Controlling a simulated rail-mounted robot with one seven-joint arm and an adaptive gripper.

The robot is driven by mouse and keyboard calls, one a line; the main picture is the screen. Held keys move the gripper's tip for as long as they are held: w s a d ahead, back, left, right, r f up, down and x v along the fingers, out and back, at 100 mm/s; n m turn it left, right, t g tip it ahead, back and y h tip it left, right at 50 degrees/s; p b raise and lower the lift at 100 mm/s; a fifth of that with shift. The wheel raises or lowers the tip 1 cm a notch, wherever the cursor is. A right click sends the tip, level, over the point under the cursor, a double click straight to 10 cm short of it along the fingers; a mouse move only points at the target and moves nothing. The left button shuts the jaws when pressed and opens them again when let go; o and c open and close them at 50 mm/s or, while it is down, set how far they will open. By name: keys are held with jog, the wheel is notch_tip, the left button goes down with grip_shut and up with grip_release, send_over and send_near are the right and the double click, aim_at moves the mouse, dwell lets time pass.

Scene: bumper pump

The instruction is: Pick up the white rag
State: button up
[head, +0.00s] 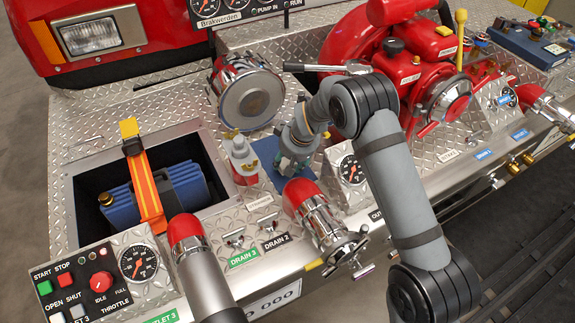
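I cannot pick out a white rag in the head view. It may be hidden behind my arm or gripper. My gripper (287,167) points down over a flat blue pad or cloth (271,183) on the metal deck, near its right side. The fingertips are small and partly hidden, so I cannot tell whether they are open, shut or touching anything.
A white-and-red bottle (243,160) stands just left of the blue pad. A chrome-capped inlet (249,98) lies behind it. Red-and-chrome outlet (317,215) is in front. A recessed bin (95,207) holds a blue, orange-strapped object. A red pump (415,75) stands right.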

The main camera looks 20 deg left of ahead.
aim_at(288, 163)
jog(key=c, duration=0.4)
notch_tip(288, 163, up, 10)
jog(key=b, duration=0.1)
jog(key=o, duration=0.5)
jog(key=c, duration=0.5)
jog(key=shift+r, duration=0.1)
